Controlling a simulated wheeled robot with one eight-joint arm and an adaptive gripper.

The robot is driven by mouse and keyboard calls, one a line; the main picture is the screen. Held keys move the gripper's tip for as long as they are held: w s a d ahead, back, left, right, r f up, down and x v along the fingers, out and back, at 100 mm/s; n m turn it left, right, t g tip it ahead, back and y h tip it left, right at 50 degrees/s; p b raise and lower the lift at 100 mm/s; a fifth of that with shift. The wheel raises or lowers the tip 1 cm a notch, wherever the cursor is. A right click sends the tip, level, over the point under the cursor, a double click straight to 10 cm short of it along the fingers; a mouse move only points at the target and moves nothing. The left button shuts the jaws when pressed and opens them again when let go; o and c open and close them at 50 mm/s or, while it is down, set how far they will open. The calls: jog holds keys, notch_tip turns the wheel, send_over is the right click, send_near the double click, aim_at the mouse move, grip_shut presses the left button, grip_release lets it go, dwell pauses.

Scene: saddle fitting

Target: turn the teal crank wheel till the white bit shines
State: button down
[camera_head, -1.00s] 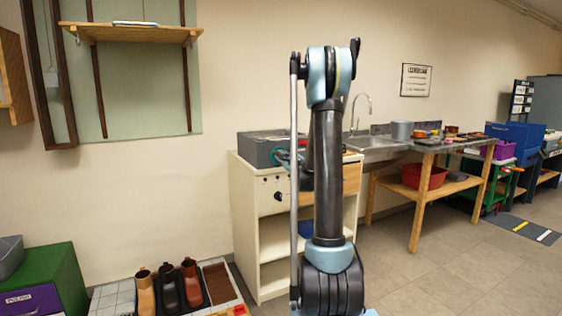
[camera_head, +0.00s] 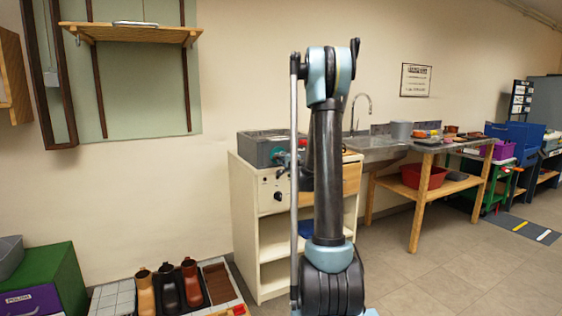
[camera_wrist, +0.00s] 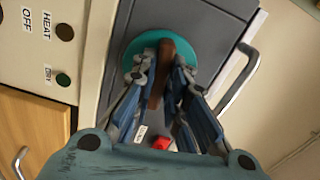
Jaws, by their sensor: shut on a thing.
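The teal crank wheel (camera_wrist: 137,52) is on the side of a grey box (camera_wrist: 197,25) and fills the upper middle of the wrist view. A brown bar-shaped handle (camera_wrist: 164,62) crosses its face. My gripper (camera_wrist: 160,72) has its two blue-grey fingers on either side of this handle and is shut on it. In the head view the wheel (camera_head: 278,153) is small, at the front of the grey box (camera_head: 262,143), and my arm partly hides that area. I cannot make out a shining white bit in either view.
A cream cabinet (camera_head: 243,205) stands under the box. Its panel carries a "HEAT OFF" knob (camera_wrist: 65,33) and a small dark green light (camera_wrist: 63,80). A red part (camera_wrist: 161,143) and a metal rail (camera_wrist: 240,78) are close to my gripper. A sink (camera_head: 375,145) is to the right.

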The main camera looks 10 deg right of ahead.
jog(key=shift+a+f+n, duration=0.1)
jog(key=shift+n, duration=0.5)
jog(key=c, duration=1.6)
grip_release()
jog(key=shift+w, duration=0.1)
jog(key=v, duration=1.2)
